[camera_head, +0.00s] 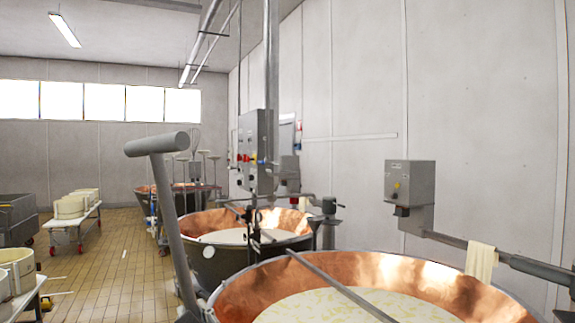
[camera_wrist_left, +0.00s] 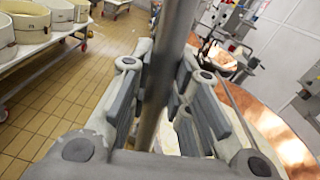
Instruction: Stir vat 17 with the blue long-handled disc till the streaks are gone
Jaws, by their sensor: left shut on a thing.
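My left gripper (camera_wrist_left: 157,82) is shut on the grey shaft of a long-handled tool (camera_wrist_left: 172,35). In the head view the tool (camera_head: 172,215) stands tilted at the left rim of the nearest vat, with a crossbar on top. Its lower end and any disc are hidden, and no blue shows on it. The nearest copper vat (camera_head: 402,268) holds pale liquid (camera_head: 350,306) with yellowish patches; its copper wall also shows in the left wrist view (camera_wrist_left: 292,152). I can read no vat number. My right gripper is in neither view.
A grey bar (camera_head: 340,285) crosses the nearest vat. A second copper vat (camera_head: 285,219) stands behind it. A wall arm with a grey box (camera_head: 410,183) and a hanging cloth (camera_head: 481,262) is at right. Carts with round moulds (camera_head: 70,208) stand left; tiled floor (camera_head: 110,260) is open between.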

